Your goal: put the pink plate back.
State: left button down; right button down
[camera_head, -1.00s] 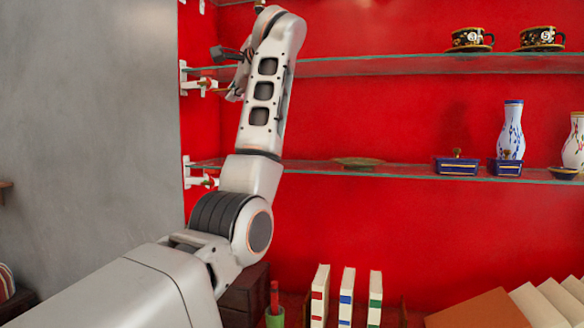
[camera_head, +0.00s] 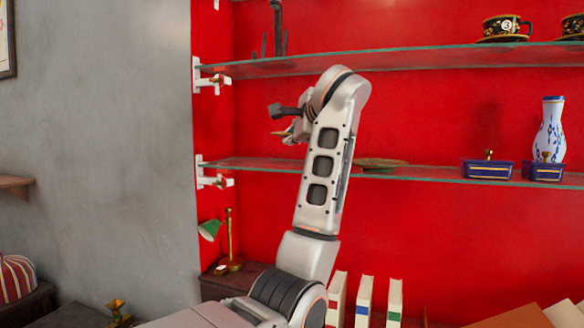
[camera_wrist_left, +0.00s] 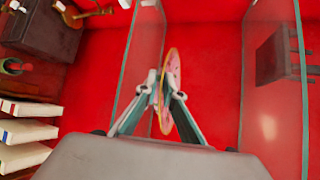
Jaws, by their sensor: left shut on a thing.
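My left gripper (camera_wrist_left: 164,92) is shut on the pink plate (camera_wrist_left: 173,70), which shows nearly edge-on with a yellowish rim in the left wrist view. The plate is held between two glass shelves, which look upright in that turned view. In the head view my left gripper (camera_head: 285,122) is left of my forearm, between the upper glass shelf (camera_head: 340,65) and the lower glass shelf (camera_head: 265,164). Only a thin sliver of what looks like the plate shows there, partly hidden by the gripper. My right gripper is not in view.
A brownish dish (camera_head: 381,163) lies on the lower shelf right of my arm. Blue boxes (camera_head: 488,170) and a blue-white vase (camera_head: 550,132) stand farther right. A dark stand (camera_head: 278,28) and cups (camera_head: 505,27) are on the upper shelf. The lower shelf's left end looks clear.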

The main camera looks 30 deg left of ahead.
pick_arm(q)
notch_tip(320, 180, down, 8)
jog(key=shift+r, duration=0.2)
jog(key=c, duration=2.2)
grip_release()
jog(key=shift+o, duration=0.2)
jog(key=v, duration=1.2)
